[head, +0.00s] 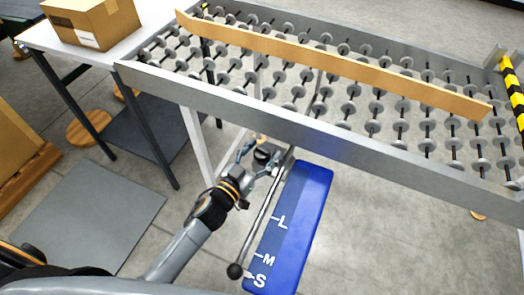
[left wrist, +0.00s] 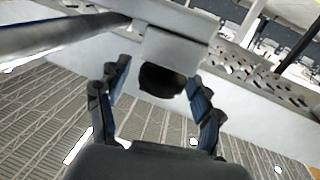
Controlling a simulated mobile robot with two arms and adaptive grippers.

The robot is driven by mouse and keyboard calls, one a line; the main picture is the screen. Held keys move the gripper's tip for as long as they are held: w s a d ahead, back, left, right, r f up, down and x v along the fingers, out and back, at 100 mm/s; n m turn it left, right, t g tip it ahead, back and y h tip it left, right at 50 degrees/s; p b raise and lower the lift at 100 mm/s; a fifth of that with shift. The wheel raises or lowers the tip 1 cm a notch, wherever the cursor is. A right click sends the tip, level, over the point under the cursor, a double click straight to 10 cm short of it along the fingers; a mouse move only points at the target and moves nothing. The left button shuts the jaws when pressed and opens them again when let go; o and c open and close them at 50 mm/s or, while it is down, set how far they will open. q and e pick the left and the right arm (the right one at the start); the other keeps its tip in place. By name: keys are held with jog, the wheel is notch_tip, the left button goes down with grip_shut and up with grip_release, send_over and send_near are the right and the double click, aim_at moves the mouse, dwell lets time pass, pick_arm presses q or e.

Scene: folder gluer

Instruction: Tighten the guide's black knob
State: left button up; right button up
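The black knob (head: 262,155) sits under the near side rail of the roller conveyor, and in the left wrist view the knob (left wrist: 162,80) shows as a dark round end below a grey block (left wrist: 172,47). My left gripper (head: 261,161) is at the knob. In the left wrist view the gripper (left wrist: 160,76) is open, with one finger on each side of the knob and visible gaps between. The guide, a long wooden bar (head: 340,66), lies slanted across the conveyor's wheels. My right gripper is not in view.
A blue panel (head: 300,215) marked L, M and S hangs beside a metal rod with a black ball end (head: 235,271), close right of my left gripper. The conveyor rail (head: 330,137) runs above it. A cardboard box (head: 92,20) stands on a white table at upper left.

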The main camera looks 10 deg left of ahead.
pick_arm(q)
jog(key=c, duration=1.1)
